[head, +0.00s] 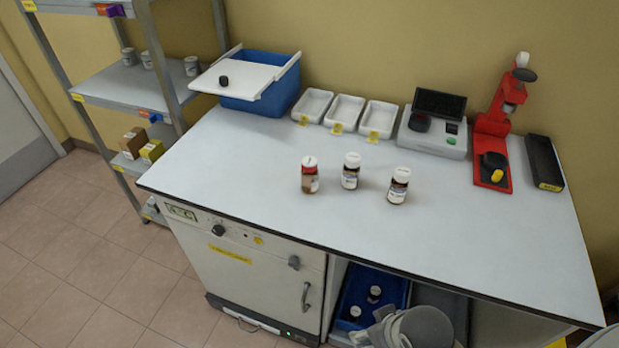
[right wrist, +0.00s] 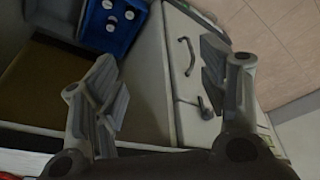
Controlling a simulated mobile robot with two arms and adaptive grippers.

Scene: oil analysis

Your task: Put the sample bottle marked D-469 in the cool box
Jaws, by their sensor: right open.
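Three small brown sample bottles stand upright on the bench: a left one (head: 310,176), a middle one (head: 351,171) and a right one (head: 398,186). Their labels are too small to read, so I cannot tell which is D-469. The blue cool box (head: 254,106) stands at the back left of the bench. Its white lid (head: 236,78) with a black knob lies over the top, offset toward the left; a blue strip shows behind it. My right gripper (right wrist: 163,88) is open and empty, low in front of the bench. My left gripper is out of view.
A blue crate (head: 344,320) with bottles sits under the bench; it also shows in the right wrist view (right wrist: 99,42). White trays (head: 345,110), an instrument (head: 434,128) and a red stand (head: 493,124) line the back. A cabinet door (head: 250,262) is shut. The bench front is clear.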

